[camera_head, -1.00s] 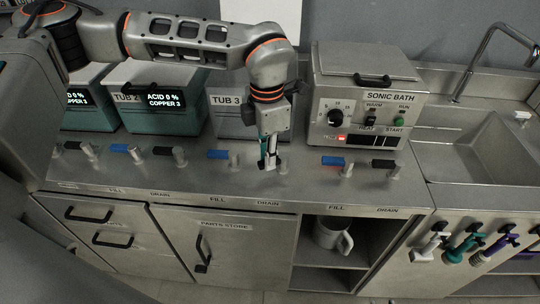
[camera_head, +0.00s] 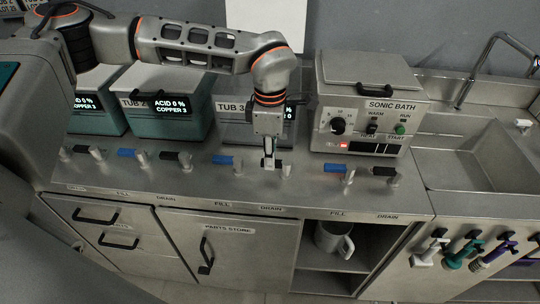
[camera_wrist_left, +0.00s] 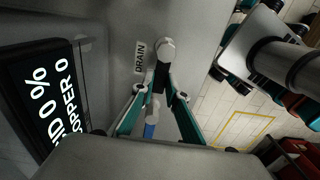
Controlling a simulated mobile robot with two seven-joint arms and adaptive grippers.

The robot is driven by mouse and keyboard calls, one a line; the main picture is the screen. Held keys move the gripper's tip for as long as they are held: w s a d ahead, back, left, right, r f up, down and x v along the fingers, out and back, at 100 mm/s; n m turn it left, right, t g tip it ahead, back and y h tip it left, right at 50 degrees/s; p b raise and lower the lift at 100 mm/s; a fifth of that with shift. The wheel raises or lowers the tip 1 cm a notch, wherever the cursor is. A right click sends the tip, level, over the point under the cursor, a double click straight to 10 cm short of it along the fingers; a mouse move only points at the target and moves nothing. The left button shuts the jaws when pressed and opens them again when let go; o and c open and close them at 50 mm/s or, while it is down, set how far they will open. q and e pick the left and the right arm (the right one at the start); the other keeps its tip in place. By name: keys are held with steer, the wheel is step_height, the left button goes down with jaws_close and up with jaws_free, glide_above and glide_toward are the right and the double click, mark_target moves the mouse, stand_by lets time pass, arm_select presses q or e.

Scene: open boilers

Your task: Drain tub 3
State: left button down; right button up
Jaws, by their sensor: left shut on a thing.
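The tub 3 (camera_head: 231,107), a grey vessel at the back, is partly hidden by my left arm. My left gripper (camera_head: 269,164) is at the drain valve in front of it. In the left wrist view the gripper (camera_wrist_left: 161,92) is shut on the valve's black handle (camera_wrist_left: 162,75), near the round metal post (camera_wrist_left: 166,50) beside the DRAIN label (camera_wrist_left: 139,57). The metal post also shows just right of the fingers in the head view (camera_head: 287,171). The tub's display (camera_wrist_left: 47,105) is cut off and shows 0 % and 0. The right gripper is not in view.
Tub 3's blue-handled fill valve (camera_head: 224,160) is left of the gripper. A sonic bath (camera_head: 367,105) stands to the right with its own valves. Tub 2 (camera_head: 165,110) stands to the left. A sink (camera_head: 485,150) is at the far right.

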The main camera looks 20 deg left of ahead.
arm_select(q)
steer(key=c, duration=2)
jaws_free()
step_height(320, 180, up, 12)
steer(key=shift+r, duration=0.1)
steer(key=shift+s, duration=0.1)
